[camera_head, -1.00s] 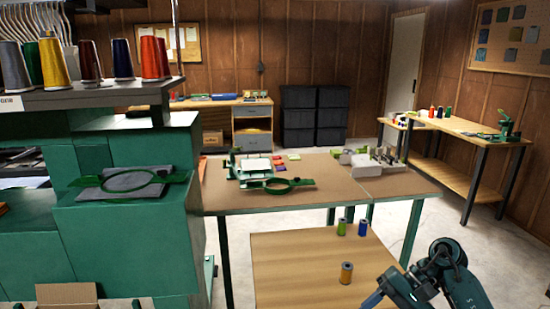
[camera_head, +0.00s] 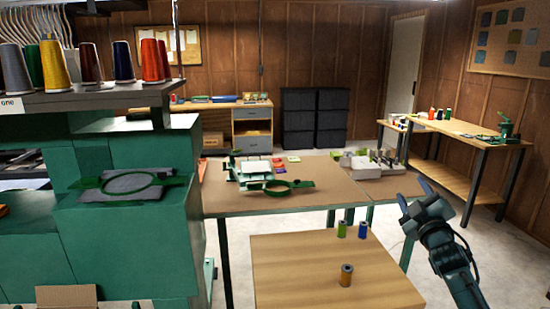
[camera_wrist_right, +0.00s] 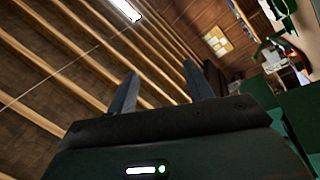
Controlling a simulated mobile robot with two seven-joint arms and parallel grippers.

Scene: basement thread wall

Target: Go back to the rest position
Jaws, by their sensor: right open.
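My right gripper (camera_head: 413,190) is raised at the lower right of the head view, to the right of the small wooden table (camera_head: 300,275). Its fingers point up and it is open, with nothing between them. In the right wrist view the two grey fingers (camera_wrist_right: 158,88) stand apart, with the ceiling beams behind them. My left gripper does not show in the head view.
A green spool (camera_head: 342,228), a blue spool (camera_head: 363,230) and an orange-brown spool (camera_head: 346,275) stand on the small table. Behind it is a brown-topped work table (camera_head: 225,200) with green hoops (camera_head: 280,187). A green machine (camera_head: 130,245) fills the left. Concrete floor (camera_head: 490,250) is open at the right.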

